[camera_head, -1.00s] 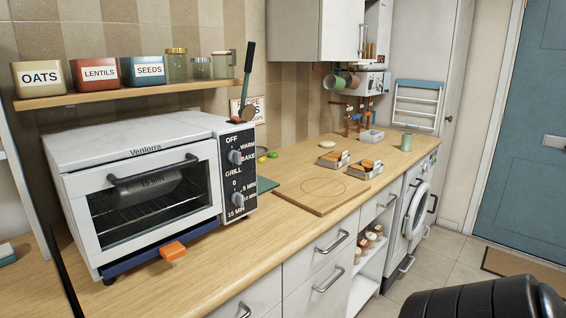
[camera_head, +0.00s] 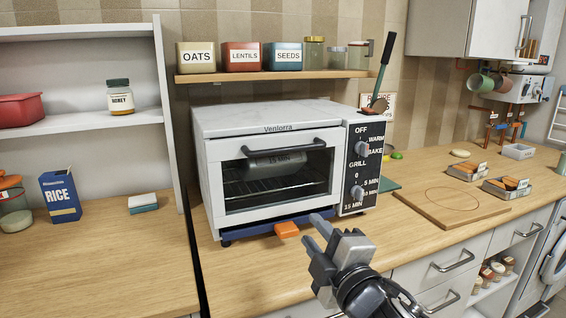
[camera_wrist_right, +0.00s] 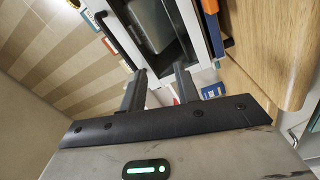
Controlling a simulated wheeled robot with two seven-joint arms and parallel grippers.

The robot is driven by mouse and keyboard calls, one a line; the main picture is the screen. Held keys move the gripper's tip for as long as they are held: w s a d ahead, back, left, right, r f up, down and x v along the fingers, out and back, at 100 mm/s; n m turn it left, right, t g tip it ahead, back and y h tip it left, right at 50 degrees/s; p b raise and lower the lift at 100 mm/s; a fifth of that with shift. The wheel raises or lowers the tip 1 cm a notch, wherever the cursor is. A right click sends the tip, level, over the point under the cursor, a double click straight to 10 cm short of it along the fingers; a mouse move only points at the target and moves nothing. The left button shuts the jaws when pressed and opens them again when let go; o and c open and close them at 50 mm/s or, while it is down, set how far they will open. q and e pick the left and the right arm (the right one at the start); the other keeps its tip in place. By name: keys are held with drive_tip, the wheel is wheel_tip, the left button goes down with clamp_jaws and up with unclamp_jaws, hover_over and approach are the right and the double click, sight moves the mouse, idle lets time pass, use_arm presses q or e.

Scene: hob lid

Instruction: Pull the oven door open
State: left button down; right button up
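The oven is a white toaster oven (camera_head: 265,118) on the wooden worktop. Its glass door (camera_head: 275,185) is closed, with a dark horizontal handle (camera_head: 284,147) along the top. The oven front also shows in the right wrist view (camera_wrist_right: 187,50), tilted, beyond the fingers. My right gripper (camera_head: 313,230) is in front of and below the door, near its lower right, apart from the handle. In the right wrist view the fingers (camera_wrist_right: 160,82) stand apart with nothing between them. My left gripper is not in view.
An orange block (camera_head: 286,229) sits on a blue strip (camera_head: 262,229) under the door. A control panel (camera_head: 361,168) is right of the door. A shelf of jars (camera_head: 270,77) hangs above. A chopping board (camera_head: 450,203) lies right; a rice box (camera_head: 60,196) stands left.

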sight(282, 153)
wheel_tip(282, 153, up, 7)
drive_tip(key=w+n+t, duration=0.1)
drive_tip(key=n+t, duration=0.1)
drive_tip(key=n, duration=0.1)
drive_tip(key=shift+y, duration=0.3)
drive_tip(key=p+x, duration=0.1)
drive_tip(key=x, duration=0.7)
drive_tip(key=p+x, duration=0.1)
drive_tip(key=x, duration=0.6)
drive_tip(key=shift+w+a+f, duration=0.15)
drive_tip(key=shift+w+a, duration=0.1)
drive_tip(key=shift+w, duration=0.1)
drive_tip(key=shift+c, duration=0.3)
drive_tip(key=shift+f, duration=0.1)
clamp_jaws()
